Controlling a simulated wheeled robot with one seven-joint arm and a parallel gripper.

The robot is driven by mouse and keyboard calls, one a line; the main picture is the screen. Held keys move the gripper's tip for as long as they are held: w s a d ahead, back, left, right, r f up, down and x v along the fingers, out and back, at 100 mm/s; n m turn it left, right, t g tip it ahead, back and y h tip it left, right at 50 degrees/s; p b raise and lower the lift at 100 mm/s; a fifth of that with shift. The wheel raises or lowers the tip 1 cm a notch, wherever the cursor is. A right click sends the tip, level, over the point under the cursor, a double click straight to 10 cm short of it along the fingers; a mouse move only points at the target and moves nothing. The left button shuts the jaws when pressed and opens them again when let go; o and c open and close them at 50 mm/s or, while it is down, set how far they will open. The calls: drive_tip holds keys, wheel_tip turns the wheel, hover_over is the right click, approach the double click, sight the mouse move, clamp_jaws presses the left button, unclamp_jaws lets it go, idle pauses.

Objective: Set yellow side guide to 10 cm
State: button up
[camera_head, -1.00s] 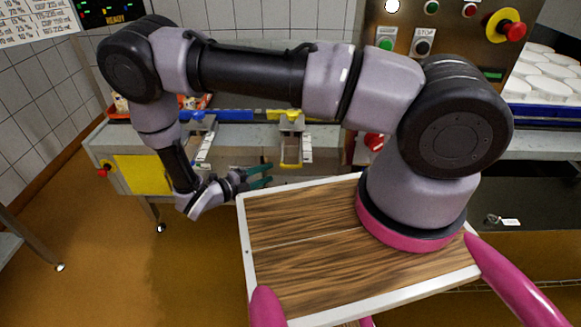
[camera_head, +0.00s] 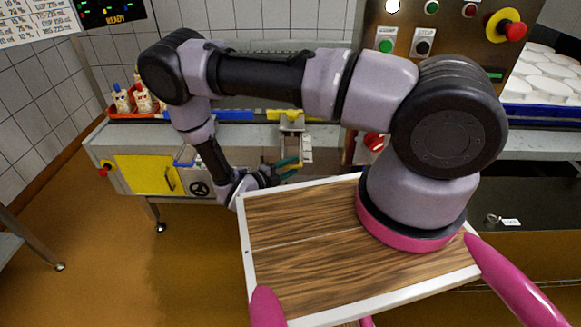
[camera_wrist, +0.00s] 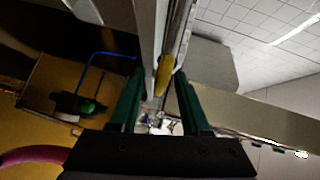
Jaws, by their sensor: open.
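The yellow side guide (camera_head: 287,115) shows as a yellow bar along the conveyor's near edge, on a grey bracket (camera_head: 292,126). A pale slide plate runs from the bracket toward me; its markings are too small to read. My gripper (camera_head: 299,167) has its teal fingers at the near end of this plate. In the wrist view, a yellow part (camera_wrist: 164,75), seemingly the guide's handle, shows between the tips of my open gripper (camera_wrist: 160,80). I cannot tell whether the fingers touch it. In the head view my fingers hide most of that handle.
A blue guide (camera_head: 235,115) lies left of the yellow one. A yellow panel (camera_head: 146,174) and a handwheel (camera_head: 200,188) are on the machine's front. A red knob (camera_head: 374,141) stands to the right. Bottles (camera_head: 143,99) stand at the far left.

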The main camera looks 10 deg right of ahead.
clamp_jaws()
idle(1.4)
